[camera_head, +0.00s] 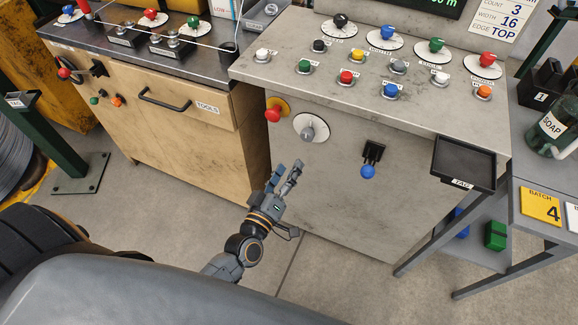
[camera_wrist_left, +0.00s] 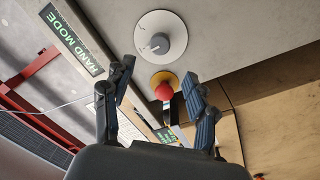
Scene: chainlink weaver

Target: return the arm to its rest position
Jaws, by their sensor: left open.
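My left gripper (camera_head: 287,178) is in front of the grey control console's front panel (camera_head: 330,190), low and apart from it. Its fingers are spread and nothing is between them. In the left wrist view the open left gripper (camera_wrist_left: 158,112) faces the red emergency knob (camera_wrist_left: 163,92) on its yellow plate and the grey rotary knob (camera_wrist_left: 160,43) on its white dial. In the head view the red knob (camera_head: 272,115) and the grey knob (camera_head: 308,134) sit above the fingers. My right gripper is not in view.
A blue-tipped lever (camera_head: 368,170) is on the console front, right of my gripper. A black tag tray (camera_head: 463,163) sticks out at the right. A wooden cabinet with a drawer handle (camera_head: 163,100) stands at the left. The floor (camera_head: 345,285) before the console is clear.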

